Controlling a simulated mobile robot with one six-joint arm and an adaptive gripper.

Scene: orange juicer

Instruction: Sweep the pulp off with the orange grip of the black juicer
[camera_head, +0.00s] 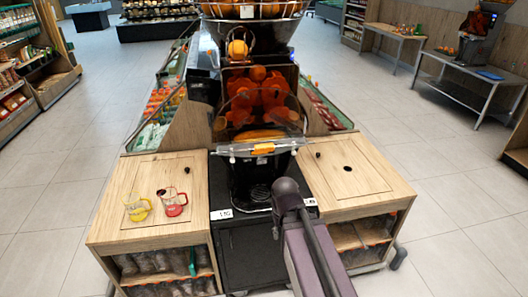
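The black juicer (205,62) stands upright on a dark cabinet in the middle. Behind its clear front cover are orange pressing parts (272,95). A small orange grip (263,149) sits on the pale horizontal bar below the cover. A rounder orange piece (237,49) shows higher up, under the top basket. I cannot make out any pulp. My arm reaches up from the bottom edge, and its dark rounded joint is in front of the juicer's lower right. My gripper's fingers are not visible, so its distance from the orange grip cannot be told.
A wooden counter (110,225) on the left holds a yellow jug (137,209) and a red jug (172,203). The right wooden counter (372,190) is bare apart from a dark hole and a small dark knob. Another juicer (478,32) stands on a far-right table.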

